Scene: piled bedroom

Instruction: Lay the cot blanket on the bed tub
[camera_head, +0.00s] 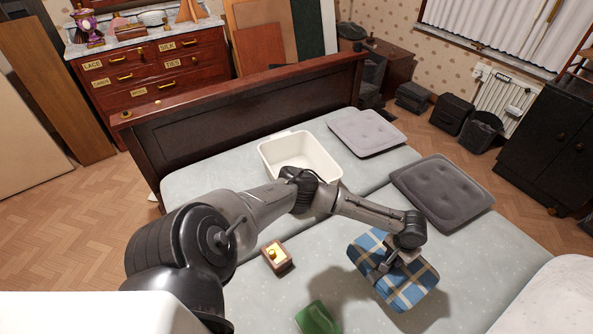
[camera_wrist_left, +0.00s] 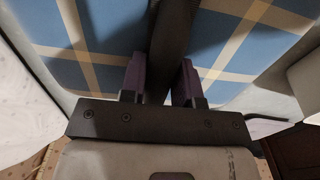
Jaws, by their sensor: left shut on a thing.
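The cot blanket (camera_head: 412,287) is a folded blue plaid bundle with cream lines and a dark edge. My left gripper (camera_head: 388,263) is shut on it and holds it over the front right of the bed. A dark shadow lies on the bed to its left. In the left wrist view the blanket (camera_wrist_left: 75,35) fills the top, and the purple finger pads of the gripper (camera_wrist_left: 160,80) close on its dark middle strip. The white bed tub (camera_head: 330,165) stands on the bed near the footboard, partly hidden by my left arm. It looks empty where visible. My right gripper is out of view.
Two grey cushions (camera_head: 366,132) (camera_head: 442,193) lie right of the tub. A small wooden box (camera_head: 277,257) and a green object (camera_head: 318,318) lie nearer the front. The dark wooden footboard (camera_head: 240,115) rises behind the tub. Bare bed shows between these things.

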